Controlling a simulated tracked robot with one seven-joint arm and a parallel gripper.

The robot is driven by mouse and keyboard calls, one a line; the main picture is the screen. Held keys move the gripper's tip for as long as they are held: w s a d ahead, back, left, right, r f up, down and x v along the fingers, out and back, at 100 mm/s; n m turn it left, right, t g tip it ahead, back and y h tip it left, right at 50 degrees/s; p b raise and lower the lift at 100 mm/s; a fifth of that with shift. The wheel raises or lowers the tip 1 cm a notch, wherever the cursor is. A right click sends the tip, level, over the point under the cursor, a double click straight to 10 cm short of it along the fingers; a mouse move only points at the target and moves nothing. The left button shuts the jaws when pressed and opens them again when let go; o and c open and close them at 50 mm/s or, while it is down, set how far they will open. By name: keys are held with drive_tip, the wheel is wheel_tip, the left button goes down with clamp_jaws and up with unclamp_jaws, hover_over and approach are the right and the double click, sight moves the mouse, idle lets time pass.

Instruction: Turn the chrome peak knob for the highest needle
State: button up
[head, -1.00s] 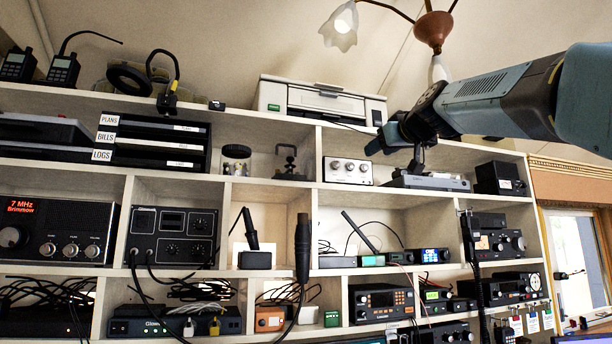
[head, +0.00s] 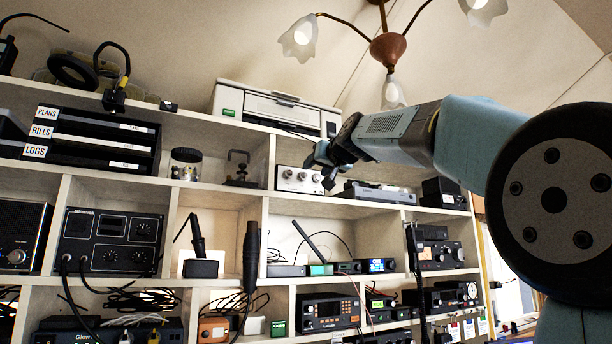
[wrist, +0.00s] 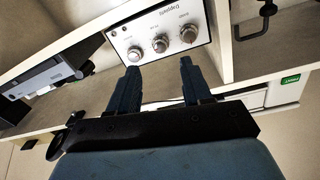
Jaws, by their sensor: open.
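A small pale box (head: 298,179) with three chrome knobs in a row stands in the upper middle cubby. In the wrist view the box face (wrist: 160,32) appears turned over, with its knobs at left (wrist: 135,53), middle (wrist: 160,46) and right (wrist: 188,35). Their labels are too small to read surely, so I cannot tell which is the peak knob. My gripper (head: 325,172) is at the right end of the box. In the wrist view my gripper (wrist: 160,67) is open and empty, its fingertips pointing at the knobs without visible contact. I cannot make out a needle.
A white printer (head: 270,107) stands on the top shelf above the box. A flat grey device (head: 376,193) lies to the right of the box. A dark clamp (head: 240,168) is in the cubby to its left. Shelf boards and uprights closely frame the box.

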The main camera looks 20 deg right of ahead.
sight(304, 176)
drive_tip(key=w, duration=0.5)
drive_tip(key=w+a, duration=0.1)
drive_tip(key=w, duration=0.1)
drive_tip(key=shift+w+a, duration=0.1)
drive_tip(key=shift+w, duration=0.3)
drive_tip(key=shift+c, duration=0.3)
clamp_jaws()
